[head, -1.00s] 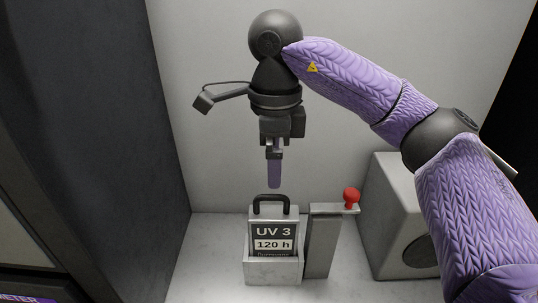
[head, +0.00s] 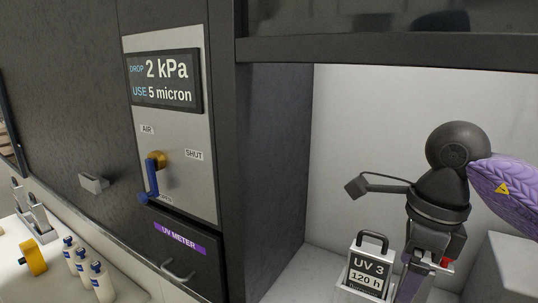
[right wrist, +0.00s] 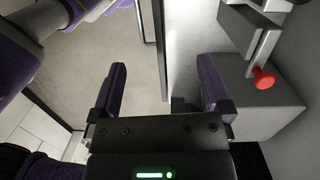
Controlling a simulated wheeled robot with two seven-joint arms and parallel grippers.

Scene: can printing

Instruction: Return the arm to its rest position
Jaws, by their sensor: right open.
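My right arm comes in from the right in the head view, inside a pale-walled bay. Its gripper (head: 412,285) points down, just right of the UV 3 block, and its fingertips are at the frame's lower edge. In the right wrist view the two purple fingers of my right gripper (right wrist: 160,88) stand wide apart with nothing between them. My left gripper is in neither view.
The UV 3 120 h block (head: 368,268) with a dark handle stands in the bay. The red knob (right wrist: 263,78) of a lever is close to the right finger. A dark pillar (head: 275,160) bounds the bay; a blue-handled valve (head: 152,180) and bottles (head: 82,265) lie left.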

